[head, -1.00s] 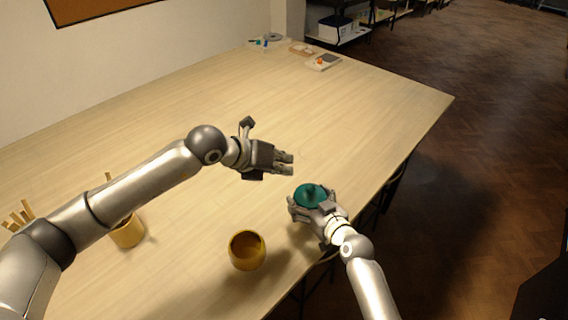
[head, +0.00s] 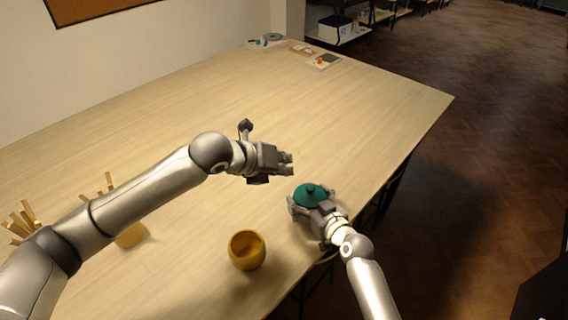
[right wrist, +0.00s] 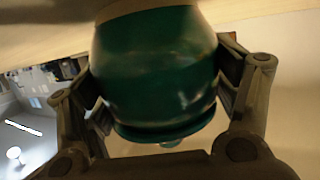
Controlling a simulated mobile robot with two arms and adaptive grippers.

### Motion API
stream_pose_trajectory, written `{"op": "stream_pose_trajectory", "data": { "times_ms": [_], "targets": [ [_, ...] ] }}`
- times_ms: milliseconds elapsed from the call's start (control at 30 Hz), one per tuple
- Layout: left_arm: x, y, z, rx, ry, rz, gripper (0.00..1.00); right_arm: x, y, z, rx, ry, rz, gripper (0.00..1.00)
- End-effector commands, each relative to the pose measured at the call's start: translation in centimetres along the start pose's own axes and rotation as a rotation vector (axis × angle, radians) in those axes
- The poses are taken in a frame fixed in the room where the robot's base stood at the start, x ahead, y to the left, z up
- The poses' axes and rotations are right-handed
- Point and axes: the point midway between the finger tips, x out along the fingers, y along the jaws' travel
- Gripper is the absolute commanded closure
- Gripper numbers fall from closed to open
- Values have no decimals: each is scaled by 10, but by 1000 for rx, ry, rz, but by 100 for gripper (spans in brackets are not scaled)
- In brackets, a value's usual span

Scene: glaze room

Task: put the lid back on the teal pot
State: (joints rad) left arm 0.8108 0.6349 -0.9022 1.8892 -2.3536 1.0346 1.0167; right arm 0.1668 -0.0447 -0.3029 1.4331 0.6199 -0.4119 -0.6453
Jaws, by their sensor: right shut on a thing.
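The teal pot (right wrist: 155,70) is between the fingers of my right gripper (head: 312,205), near the right edge of the table. The right wrist view shows the fingers on both sides of its round body. A teal lid (head: 311,191) with a small knob lies over the pot's mouth; its flange shows against the body in the right wrist view (right wrist: 165,132). Whether it is fully seated I cannot tell. My left gripper (head: 288,164) is above and left of the pot, apart from it, with nothing seen in it. Its fingers are seen side-on, so their opening is unclear.
A yellow-ochre round pot (head: 246,262), open at the top, stands left of my right gripper. Small trays (head: 323,62) lie at the far end. The middle of the table is clear.

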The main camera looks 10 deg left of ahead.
Motion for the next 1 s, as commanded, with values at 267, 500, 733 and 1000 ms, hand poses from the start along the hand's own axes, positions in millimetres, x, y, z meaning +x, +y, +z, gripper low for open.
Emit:
{"op": "stream_pose_trajectory", "data": {
  "times_ms": [267,500,733,1000],
  "targets": [
    [0,0,0,-1,-1,1,100,0,0,2,1,-3,-1,61],
    [0,0,0,-2,-2,2,100,0,0,2,1,-3,-1,61],
    [0,-2,-4,-30,-23,27,100,0,0,2,1,-3,-1,61],
    [-1,-2,-8,-69,-53,63,100,0,0,2,1,-3,-1,61]
  ]
}}
